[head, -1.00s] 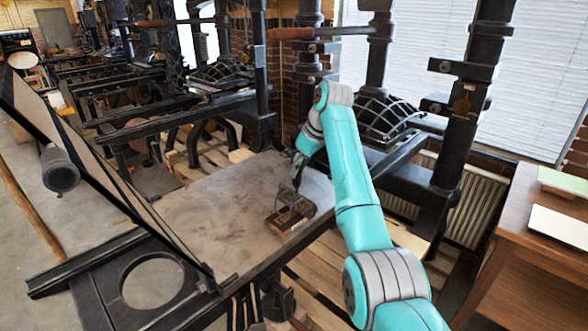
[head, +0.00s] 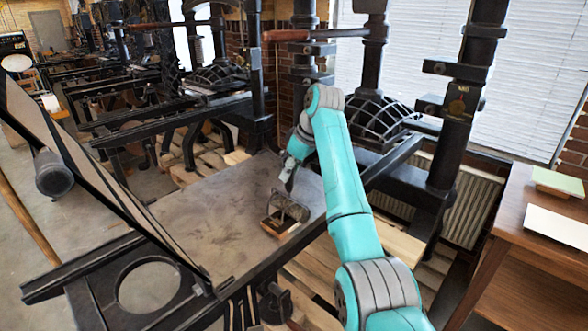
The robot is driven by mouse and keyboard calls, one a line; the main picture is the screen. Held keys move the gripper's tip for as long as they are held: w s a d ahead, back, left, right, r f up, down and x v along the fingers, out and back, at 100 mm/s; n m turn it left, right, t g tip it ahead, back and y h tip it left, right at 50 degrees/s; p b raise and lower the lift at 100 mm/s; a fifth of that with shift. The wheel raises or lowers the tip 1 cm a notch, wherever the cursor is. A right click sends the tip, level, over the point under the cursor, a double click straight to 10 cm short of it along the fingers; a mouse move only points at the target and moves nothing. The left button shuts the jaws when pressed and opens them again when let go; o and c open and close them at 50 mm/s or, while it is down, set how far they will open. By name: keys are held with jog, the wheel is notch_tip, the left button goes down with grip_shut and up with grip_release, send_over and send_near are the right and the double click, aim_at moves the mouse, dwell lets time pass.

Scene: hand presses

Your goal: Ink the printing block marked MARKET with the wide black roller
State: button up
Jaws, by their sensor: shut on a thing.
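The black roller (head: 291,207) is a dark cylinder, tilted, at the block on the press bed. My gripper (head: 288,184), at the end of the turquoise arm, is shut on the roller's upper part, probably its handle; the fingers are small and partly hidden. The printing block (head: 289,233) is a small wooden-sided piece with a dark top, lying near the bed's right edge. The roller covers part of it. I cannot read MARKET on it, nor tell whether the roller touches its face.
The flat grey press bed (head: 205,215) is bare to the left of the block. A black frame with a round hole (head: 112,292) stands at the front left. Black press columns (head: 462,105) rise behind. A wooden table (head: 525,215) with light sheets is at the right.

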jog(key=s+a, duration=0.4)
jog(key=s, duration=0.1)
jog(key=shift+s+a, duration=0.15)
jog(key=shift+s, duration=0.1)
dwell(4.9)
jog(key=shift+r, duration=0.15)
jog(key=shift+r, duration=2.45)
